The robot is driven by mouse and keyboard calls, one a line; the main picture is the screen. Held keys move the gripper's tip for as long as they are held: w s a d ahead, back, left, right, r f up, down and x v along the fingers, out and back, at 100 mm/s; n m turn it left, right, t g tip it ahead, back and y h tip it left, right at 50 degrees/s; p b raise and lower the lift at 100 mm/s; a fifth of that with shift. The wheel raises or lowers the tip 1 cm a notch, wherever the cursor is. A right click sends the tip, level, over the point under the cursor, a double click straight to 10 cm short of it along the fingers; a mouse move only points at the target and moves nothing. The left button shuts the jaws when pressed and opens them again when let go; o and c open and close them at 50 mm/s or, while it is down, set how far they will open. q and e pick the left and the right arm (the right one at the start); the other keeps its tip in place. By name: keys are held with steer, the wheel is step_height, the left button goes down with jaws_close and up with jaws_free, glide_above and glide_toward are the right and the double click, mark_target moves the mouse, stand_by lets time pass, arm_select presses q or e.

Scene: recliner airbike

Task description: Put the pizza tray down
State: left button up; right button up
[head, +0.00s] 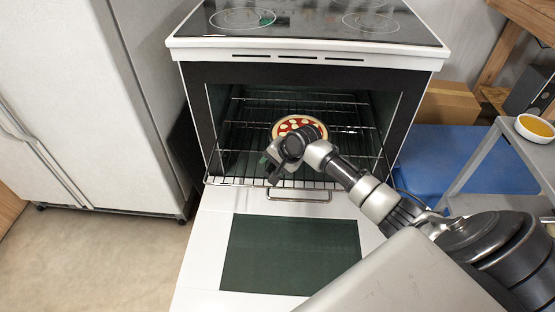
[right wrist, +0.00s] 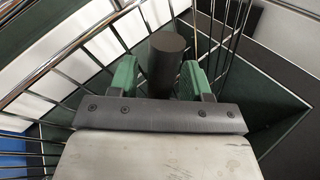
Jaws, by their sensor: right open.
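A round pizza (head: 299,127) with red sauce and pale slices lies inside the open oven, level with the wire rack (head: 235,140); the tray under it barely shows and my right arm covers part of its lower edge. My right gripper (head: 267,163) is at the front of the rack, just to the lower left of the pizza. In the right wrist view, its two green fingers (right wrist: 160,80) are open, with a dark round bar (right wrist: 167,56) between them. I cannot tell whether that bar is the tray's handle or whether the fingers touch it. My left gripper is not in view.
The oven door (head: 200,248) is folded down in front, with a metal rack handle (head: 298,197) above it. A white refrigerator (head: 75,95) stands left. A grey cart (head: 475,165) with an orange-filled bowl (head: 534,127) stands right. The stove top (head: 310,20) is clear.

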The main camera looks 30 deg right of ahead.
steer(key=p+v, duration=0.3)
steer(key=v, duration=0.8)
steer(key=s+a+f+n, duration=0.7)
steer(key=a+f, duration=0.2)
steer(key=f, duration=0.1)
steer(key=s+a+f+n+g+h, duration=0.1)
steer(key=s+a+f+n, duration=0.1)
steer(key=s+f, duration=0.4)
steer(key=s+a+f+n+g+h, duration=0.1)
steer(key=s+a+f+n, duration=0.1)
steer(key=s+f, duration=0.5)
steer(key=s+a+f+n+g+h, duration=0.1)
steer(key=s+a+f+n, duration=0.1)
steer(key=s+f, duration=0.4)
steer(key=shift+s+f+n+g, duration=0.25)
steer(key=shift+s+n+g, duration=0.05)
steer(key=shift+s+n, duration=0.45)
steer(key=shift+s+f, duration=0.25)
steer(key=shift+s, duration=0.1)
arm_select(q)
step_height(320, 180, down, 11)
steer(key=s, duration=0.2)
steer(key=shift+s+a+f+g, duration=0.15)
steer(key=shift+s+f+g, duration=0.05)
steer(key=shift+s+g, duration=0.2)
